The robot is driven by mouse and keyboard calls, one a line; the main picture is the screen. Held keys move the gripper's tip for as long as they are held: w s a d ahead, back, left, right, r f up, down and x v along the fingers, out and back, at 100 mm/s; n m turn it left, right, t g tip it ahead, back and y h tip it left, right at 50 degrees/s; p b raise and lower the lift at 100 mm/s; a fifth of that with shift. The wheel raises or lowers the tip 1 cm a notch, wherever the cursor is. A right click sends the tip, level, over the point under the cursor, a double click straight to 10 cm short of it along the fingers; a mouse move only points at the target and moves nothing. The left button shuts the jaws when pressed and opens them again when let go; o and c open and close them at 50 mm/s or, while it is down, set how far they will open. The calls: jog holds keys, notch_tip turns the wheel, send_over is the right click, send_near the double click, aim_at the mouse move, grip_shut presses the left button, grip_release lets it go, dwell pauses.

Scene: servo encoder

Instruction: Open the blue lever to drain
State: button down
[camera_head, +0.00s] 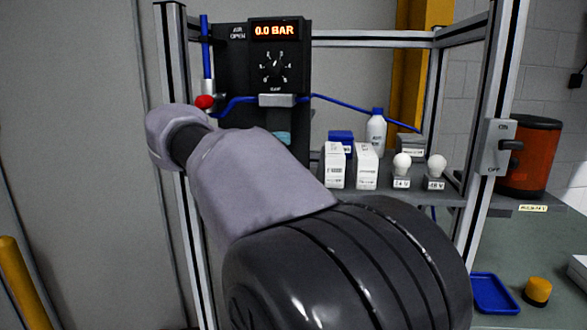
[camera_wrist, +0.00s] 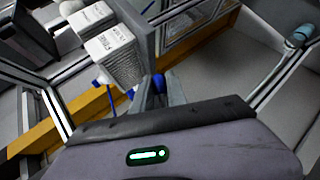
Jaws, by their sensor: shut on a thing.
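In the wrist view, my gripper (camera_wrist: 160,90) is shut with a small blue piece, which looks like the blue lever (camera_wrist: 158,81), between its grey fingers. Only the lever's end shows there; its angle and mount are hidden. In the head view, my arm covers the gripper and the lever area. A black panel (camera_head: 227,72) at the upper left reads "AIR OPEN". The display (camera_head: 275,30) beside it reads 0.0 BAR. A teal bowl (camera_head: 281,137) shows partly under the regulator block (camera_head: 277,100), above my arm.
A red knob (camera_head: 204,102) and blue hose (camera_head: 345,103) are close to my arm. White boxes (camera_head: 335,165), a bottle (camera_head: 376,131) and bulbs (camera_head: 437,165) stand on the shelf at right. Metal frame posts (camera_head: 483,140) bound the space. A blue tray (camera_head: 494,294) lies on the bench.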

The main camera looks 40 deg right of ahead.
jog(key=shift+w+a+f+m+t+y+b, duration=0.4)
jog(key=shift+m+t+y+b, duration=0.3)
jog(key=shift+t+y, duration=0.2)
jog(key=shift+w+a+f+m+t+y+b, duration=0.25)
jog(key=shift+w+f+m+t+y+b, duration=0.25)
jog(key=shift+m+t+y, duration=0.45)
jog(key=shift+w+a+f+m+t+y+b, duration=0.35)
jog(key=shift+m+t+y+b, duration=0.3)
jog(key=shift+y, duration=0.4)
jog(key=shift+t, duration=0.3)
jog(key=c, duration=1.3)
grip_release()
jog(key=shift+r, duration=0.2)
